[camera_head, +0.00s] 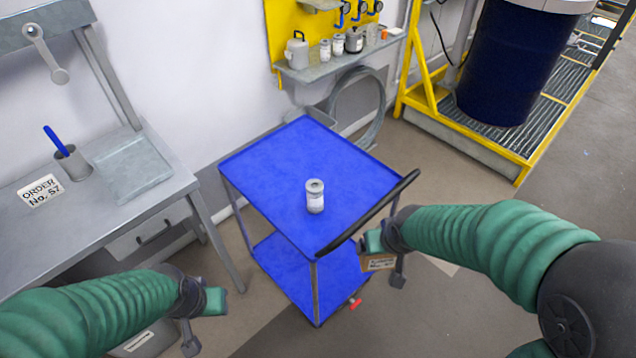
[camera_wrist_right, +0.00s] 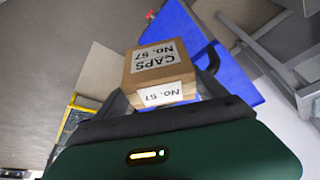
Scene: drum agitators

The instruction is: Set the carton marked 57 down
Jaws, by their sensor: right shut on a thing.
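The carton (camera_wrist_right: 158,64), a brown box with white labels reading "CAPS No. 57" and "No. 57", is in my right gripper (camera_wrist_right: 163,88) in the right wrist view. In the head view my right gripper (camera_head: 386,262) is shut on this carton (camera_head: 375,265), just right of the blue cart's black handle. The carton is off the floor and partly hidden by the gripper. My left gripper (camera_head: 203,319) is open and empty, low on the left in front of the bench.
A blue two-level cart (camera_head: 262,172) carries a white-labelled can (camera_head: 315,197); much of its top is free. The grey bench (camera_head: 100,235) at left holds an "ORDER No. 57" card (camera_head: 41,191), a shallow tray (camera_head: 132,168) and a pen cup (camera_head: 73,162). A dark drum (camera_head: 515,65) stands behind right.

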